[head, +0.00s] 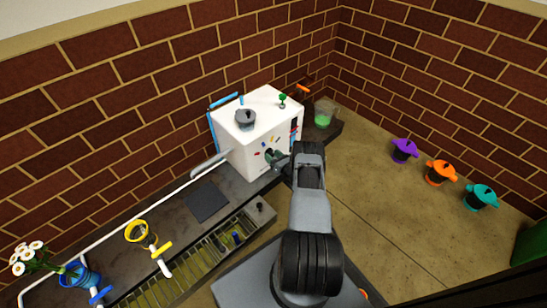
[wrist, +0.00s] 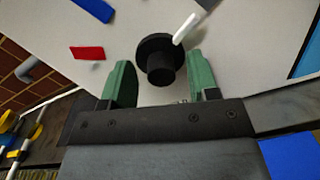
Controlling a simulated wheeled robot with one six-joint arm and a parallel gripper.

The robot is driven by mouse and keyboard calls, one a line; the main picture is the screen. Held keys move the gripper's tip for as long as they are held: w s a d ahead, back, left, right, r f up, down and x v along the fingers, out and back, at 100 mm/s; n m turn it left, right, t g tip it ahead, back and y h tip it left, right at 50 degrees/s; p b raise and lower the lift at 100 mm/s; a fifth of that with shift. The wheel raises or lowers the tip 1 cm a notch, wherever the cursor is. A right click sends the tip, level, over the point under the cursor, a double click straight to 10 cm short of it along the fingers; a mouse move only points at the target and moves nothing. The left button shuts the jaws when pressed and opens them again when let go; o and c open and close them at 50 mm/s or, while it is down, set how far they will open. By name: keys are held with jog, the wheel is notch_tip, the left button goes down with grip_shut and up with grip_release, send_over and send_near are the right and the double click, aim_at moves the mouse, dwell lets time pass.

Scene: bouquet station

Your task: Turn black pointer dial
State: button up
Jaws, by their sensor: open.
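The black pointer dial (wrist: 160,60) shows in the wrist view on the white face of a box, with a white pointer sticking out to its upper right. Its round knob faces my camera. My gripper (wrist: 163,85) is open, with one green finger on each side below the dial. I cannot tell whether the fingers touch it. In the head view my gripper (head: 272,156) is at the front face of the white box (head: 244,146), and the dial there is hidden behind it.
Red and blue marks (wrist: 87,53) are on the box face near the dial. A grey pot (head: 245,119) and a small green plant (head: 283,100) stand on the box.

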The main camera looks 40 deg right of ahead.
jog(key=c, duration=0.9)
jog(key=shift+c, duration=0.2)
jog(key=n+b, duration=0.2)
jog(key=n, duration=0.2)
jog(key=shift+f, duration=0.1)
jog(key=shift+n+b, duration=0.75)
jog(key=shift+n, duration=1.35)
